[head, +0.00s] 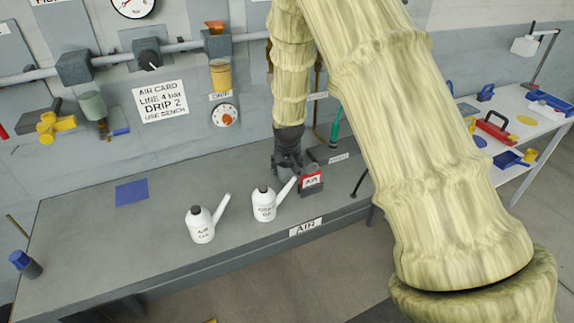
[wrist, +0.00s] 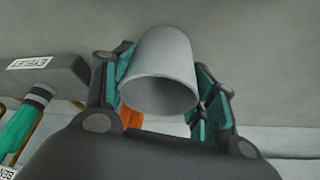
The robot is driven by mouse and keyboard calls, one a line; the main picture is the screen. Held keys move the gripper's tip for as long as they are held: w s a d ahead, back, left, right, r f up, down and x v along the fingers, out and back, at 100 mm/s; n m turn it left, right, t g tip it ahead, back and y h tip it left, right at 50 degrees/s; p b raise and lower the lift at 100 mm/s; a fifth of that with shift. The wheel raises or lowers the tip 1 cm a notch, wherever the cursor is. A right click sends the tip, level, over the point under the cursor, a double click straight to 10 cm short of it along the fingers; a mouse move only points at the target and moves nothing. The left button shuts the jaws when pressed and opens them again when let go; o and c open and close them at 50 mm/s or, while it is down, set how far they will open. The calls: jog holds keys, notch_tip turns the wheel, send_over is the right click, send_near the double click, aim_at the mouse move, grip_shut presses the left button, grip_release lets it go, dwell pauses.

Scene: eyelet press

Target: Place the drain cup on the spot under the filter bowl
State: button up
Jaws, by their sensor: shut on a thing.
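A pale grey cup (wrist: 165,60), apparently the drain cup, is between the two fingers of my gripper (wrist: 160,85) in the wrist view, its open mouth facing the camera. In the head view my gripper (head: 287,165) is low over the bench, behind the white oil cans; I cannot make out the cup there. A greenish filter bowl (head: 93,106) hangs on the wall at left, and an amber bowl (head: 220,75) hangs above a "DRIP" label. A blue square (head: 131,193) lies flat on the bench, below and right of the greenish bowl. Nothing stands on it.
Two white spouted cans (head: 201,226) (head: 264,206) and a red-and-black tin (head: 311,181) stand near my gripper. A dark blue-capped bottle (head: 25,264) is at the bench's left end. The bench (head: 90,240) is clear around the blue square. A side table (head: 510,110) holds tools.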

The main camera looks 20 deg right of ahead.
jog(key=shift+f, duration=0.1)
jog(key=o, duration=1)
jog(key=shift+r, duration=0.2)
